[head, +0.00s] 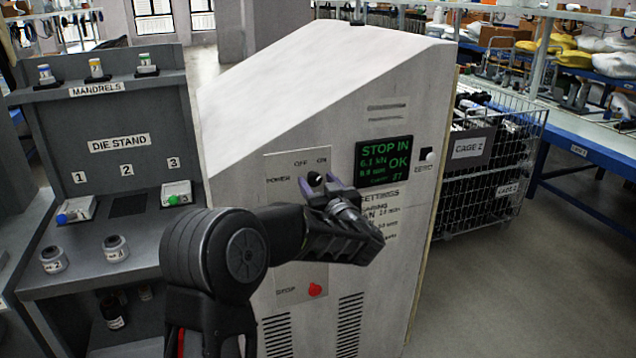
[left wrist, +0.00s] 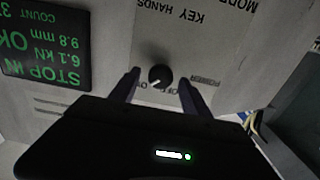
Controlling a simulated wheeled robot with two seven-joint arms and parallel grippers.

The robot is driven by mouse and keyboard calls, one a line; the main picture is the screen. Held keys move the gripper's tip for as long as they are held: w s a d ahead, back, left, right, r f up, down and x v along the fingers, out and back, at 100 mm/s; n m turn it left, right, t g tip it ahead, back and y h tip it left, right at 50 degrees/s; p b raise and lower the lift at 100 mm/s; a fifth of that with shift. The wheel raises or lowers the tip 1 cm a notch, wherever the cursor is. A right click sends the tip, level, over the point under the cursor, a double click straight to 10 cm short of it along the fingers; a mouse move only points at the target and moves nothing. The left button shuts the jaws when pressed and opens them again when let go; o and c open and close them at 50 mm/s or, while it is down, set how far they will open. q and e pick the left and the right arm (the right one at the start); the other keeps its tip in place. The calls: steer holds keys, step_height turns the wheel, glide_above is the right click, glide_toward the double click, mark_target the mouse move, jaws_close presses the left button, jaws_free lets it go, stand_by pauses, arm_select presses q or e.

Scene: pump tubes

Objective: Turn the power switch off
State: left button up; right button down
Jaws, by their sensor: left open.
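The power switch is a round black knob (head: 314,177) on a panel of the white machine, below the OFF and ON labels and beside the word POWER. It also shows in the left wrist view (left wrist: 160,75), upside down, with a pale mark that seems to point to the lower left, toward the ON side. My left gripper (head: 318,184) is open in front of the panel. In the left wrist view its fingers (left wrist: 159,80) stand either side of the knob with gaps; I cannot tell how deep they reach. My right gripper is not in view.
A green-lit display (head: 384,161) reads STOP IN and OK, right of the knob. A red stop button (head: 315,290) sits low on the machine. A grey die stand (head: 120,150) is at left, a wire cage (head: 490,170) at right.

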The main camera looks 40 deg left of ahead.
arm_select(q)
jaws_close()
stand_by(0.5)
steer(key=shift+f, duration=0.1)
steer(key=n+b, duration=0.4)
steer(key=shift+f, duration=0.15)
steer(key=n+b, duration=0.8)
steer(key=n, duration=0.1)
steer(key=shift+s+a+f+b, duration=0.1)
steer(key=shift+s+f+b, duration=0.05)
steer(key=shift+b, duration=0.15)
steer(key=n+b, duration=0.2)
steer(key=n, duration=0.1)
steer(key=shift+b, duration=0.4)
steer(key=shift+n+b, duration=0.6)
steer(key=shift+n, duration=0.4)
